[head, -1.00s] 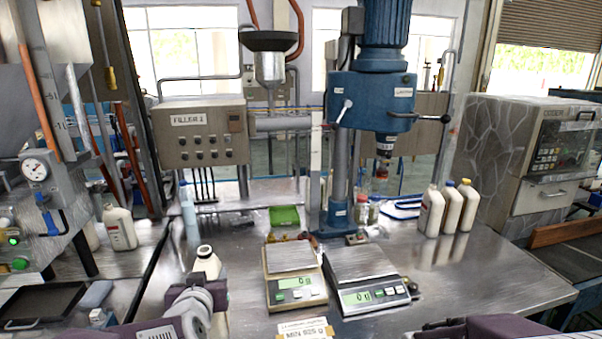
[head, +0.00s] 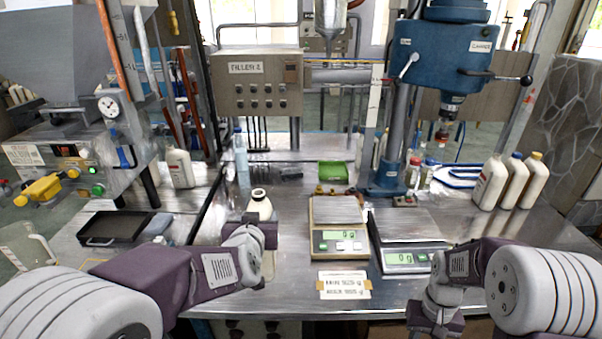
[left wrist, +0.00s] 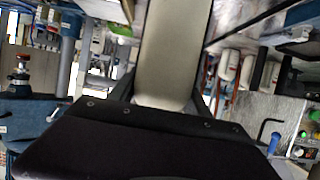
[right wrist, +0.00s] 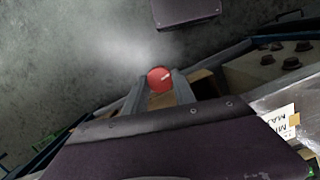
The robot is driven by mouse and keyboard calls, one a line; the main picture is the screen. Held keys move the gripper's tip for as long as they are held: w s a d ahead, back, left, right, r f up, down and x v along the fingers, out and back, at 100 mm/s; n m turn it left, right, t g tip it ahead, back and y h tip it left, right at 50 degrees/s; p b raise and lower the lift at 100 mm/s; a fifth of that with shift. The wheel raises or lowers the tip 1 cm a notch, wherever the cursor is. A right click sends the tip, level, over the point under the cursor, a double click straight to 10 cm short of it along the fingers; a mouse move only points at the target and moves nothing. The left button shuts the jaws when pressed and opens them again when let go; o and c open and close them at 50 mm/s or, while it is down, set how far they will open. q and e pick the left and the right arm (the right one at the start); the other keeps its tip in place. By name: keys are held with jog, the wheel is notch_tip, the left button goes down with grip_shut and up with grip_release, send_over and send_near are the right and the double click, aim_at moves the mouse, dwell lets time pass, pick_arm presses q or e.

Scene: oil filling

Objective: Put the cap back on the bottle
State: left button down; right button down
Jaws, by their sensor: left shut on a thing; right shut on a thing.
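A cream bottle (head: 260,203) with an open, uncapped mouth stands upright left of the scales in the head view. My left gripper (head: 262,236) is shut on the bottle's body. The bottle's pale body (left wrist: 172,50) fills the middle of the left wrist view between the fingers. A small round red cap (right wrist: 160,78) is between the fingertips of my right gripper (right wrist: 166,88), which is shut on it. In the head view my right arm points down at the table's front edge, right of the scales; the cap does not show there.
Two scales, the left one (head: 338,246) and the right one (head: 408,262), stand mid-table between my arms. A paper label (head: 344,285) lies at the front edge. Three capped bottles (head: 512,182) stand at right. A blue drill-like capping machine (head: 447,55) stands behind.

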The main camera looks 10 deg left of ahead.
pick_arm(q)
jog(key=s+d+f+m+h, duration=0.1)
jog(key=d+m+h, duration=0.3)
jog(key=d, duration=0.7)
jog(key=d+f+m+h, duration=0.4)
jog(key=d+h, duration=0.1)
jog(key=d, duration=0.7)
jog(key=shift+s+d+g, duration=0.3)
jog(key=shift+s+g, duration=0.05)
jog(key=shift+g, duration=0.05)
jog(key=shift+a+f, duration=0.1)
